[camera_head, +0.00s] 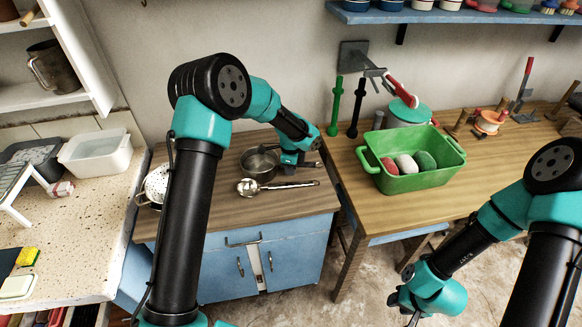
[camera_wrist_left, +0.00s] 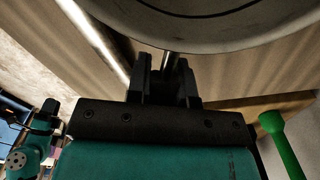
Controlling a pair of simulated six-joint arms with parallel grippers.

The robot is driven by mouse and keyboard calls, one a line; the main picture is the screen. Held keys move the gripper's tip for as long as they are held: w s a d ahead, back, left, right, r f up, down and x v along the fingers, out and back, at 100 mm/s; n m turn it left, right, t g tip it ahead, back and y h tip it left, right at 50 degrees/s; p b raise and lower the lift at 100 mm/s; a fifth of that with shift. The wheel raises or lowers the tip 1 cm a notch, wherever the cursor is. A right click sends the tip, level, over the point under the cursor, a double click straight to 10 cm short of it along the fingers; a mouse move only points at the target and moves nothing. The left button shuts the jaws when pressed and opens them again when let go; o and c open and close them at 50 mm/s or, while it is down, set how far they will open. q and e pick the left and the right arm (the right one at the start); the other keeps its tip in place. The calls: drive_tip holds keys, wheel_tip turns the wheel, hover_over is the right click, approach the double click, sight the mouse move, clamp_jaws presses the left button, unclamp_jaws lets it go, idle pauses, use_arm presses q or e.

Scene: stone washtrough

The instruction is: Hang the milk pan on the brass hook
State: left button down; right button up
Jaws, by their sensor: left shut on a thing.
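The milk pan (camera_head: 260,165), a small grey metal pan, is at the wooden top of the blue cabinet in the head view. My left gripper (camera_head: 303,164) is at its right side. In the left wrist view the fingers of my left gripper (camera_wrist_left: 166,82) are shut on the pan's narrow handle (camera_wrist_left: 169,62), and the round pan body (camera_wrist_left: 210,25) fills the top. I cannot tell whether the pan touches the worktop. A small dark hook-like piece (camera_head: 143,3) shows at the top edge; I cannot tell if it is the brass hook. My right gripper (camera_head: 413,318) is partly cut off at the bottom edge.
A metal ladle (camera_head: 250,187) lies in front of the pan. A white colander (camera_head: 157,184) stands at left, partly behind my left arm. A green tub (camera_head: 425,178) with several rolled cloths stands on the right table. An open cupboard door (camera_head: 85,50) juts out at upper left.

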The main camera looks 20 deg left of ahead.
use_arm(q)
drive_tip(key=c, duration=1)
unclamp_jaws()
wheel_tip(320, 180, up, 17)
drive_tip(key=shift+d+r, duration=0.2)
drive_tip(key=shift+d, duration=0.1)
drive_tip(key=shift+f, duration=0.15)
